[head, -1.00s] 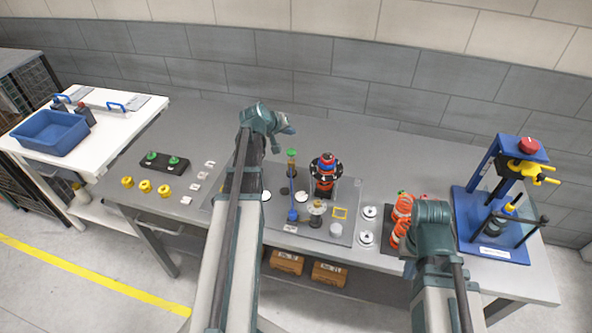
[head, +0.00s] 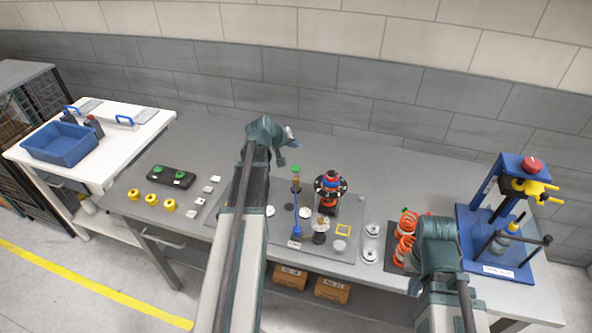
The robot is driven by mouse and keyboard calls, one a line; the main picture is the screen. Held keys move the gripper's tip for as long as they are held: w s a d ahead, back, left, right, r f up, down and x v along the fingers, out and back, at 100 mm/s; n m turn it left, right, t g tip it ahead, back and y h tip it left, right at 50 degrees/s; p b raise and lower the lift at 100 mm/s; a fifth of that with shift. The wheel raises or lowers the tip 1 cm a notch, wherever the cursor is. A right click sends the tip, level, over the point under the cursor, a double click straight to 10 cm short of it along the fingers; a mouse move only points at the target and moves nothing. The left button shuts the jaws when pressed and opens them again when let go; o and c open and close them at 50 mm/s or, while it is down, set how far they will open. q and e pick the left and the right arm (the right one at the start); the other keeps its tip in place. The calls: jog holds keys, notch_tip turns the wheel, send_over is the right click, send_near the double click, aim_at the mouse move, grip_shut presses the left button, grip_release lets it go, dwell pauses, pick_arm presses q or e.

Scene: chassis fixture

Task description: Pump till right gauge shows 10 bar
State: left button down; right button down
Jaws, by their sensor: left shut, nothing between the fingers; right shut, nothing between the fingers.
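A grey fixture plate (head: 277,232) lies on the bench. An upright blue rod (head: 296,218) stands on it below a green-topped part (head: 296,171); I cannot tell which part is the pump handle. Two small white round faces, left (head: 269,211) and right (head: 305,212), flank the rod and may be gauges; no reading is legible. My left gripper (head: 292,143) is shut and empty, above the bench behind the plate, apart from the parts. My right arm's wrist (head: 437,236) is in front of the orange coils, and its fingers are hidden.
Orange coils (head: 404,240) and a blue press (head: 506,225) are further right. Yellow knobs (head: 152,199) and a black green-button box (head: 170,176) are left. The bench's back strip is mostly clear.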

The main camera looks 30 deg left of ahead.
aim_at(297, 168)
pick_arm(q)
notch_tip(297, 168, down, 8)
jog(key=b, duration=0.6)
jog(key=shift+r+b, duration=0.25)
jog(key=shift+b, duration=0.15)
dwell(1.3)
jog(key=shift+f+b, duration=0.4)
jog(key=shift+f+b, duration=1.25)
dwell(1.2)
jog(key=shift+r, duration=0.1)
jog(key=shift+r+p, duration=1.55)
jog(key=shift+p, duration=0.15)
jog(key=shift+r, duration=0.1)
notch_tip(297, 168, up, 5)
jog(key=p, duration=0.5)
